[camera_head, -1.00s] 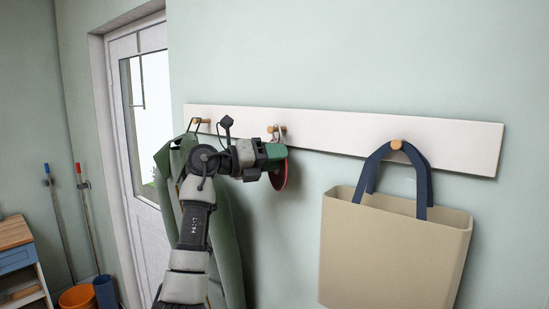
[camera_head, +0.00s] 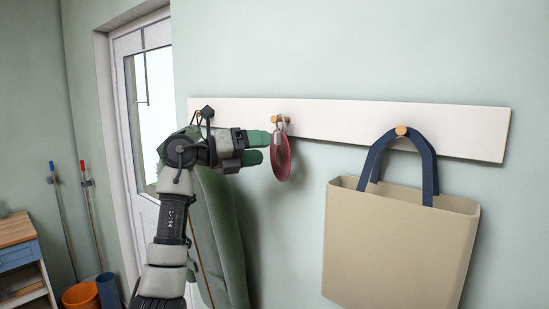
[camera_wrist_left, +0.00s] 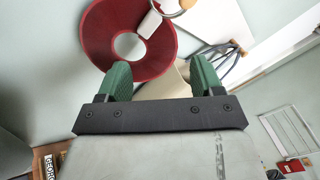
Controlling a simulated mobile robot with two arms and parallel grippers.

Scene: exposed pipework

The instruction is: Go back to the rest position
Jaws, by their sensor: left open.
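My left gripper (camera_head: 262,147) has green fingers and is in front of the wall, just left of a red disc-shaped item (camera_head: 281,158). The disc hangs by a ring from the middle wooden peg (camera_head: 280,119). In the left wrist view the two green fingers (camera_wrist_left: 161,80) are spread apart with nothing held between them. The red disc (camera_wrist_left: 98,35), with a hole in its middle and a pale tag, lies beyond the fingertips. My right gripper is not in view.
A white peg rail (camera_head: 350,119) runs along the wall. A beige bag (camera_head: 395,245) with blue handles hangs at the right. A green garment (camera_head: 222,235) hangs behind my left arm. A door (camera_head: 150,120), an orange bucket (camera_head: 80,296) and a wooden-topped cabinet (camera_head: 15,230) are at the left.

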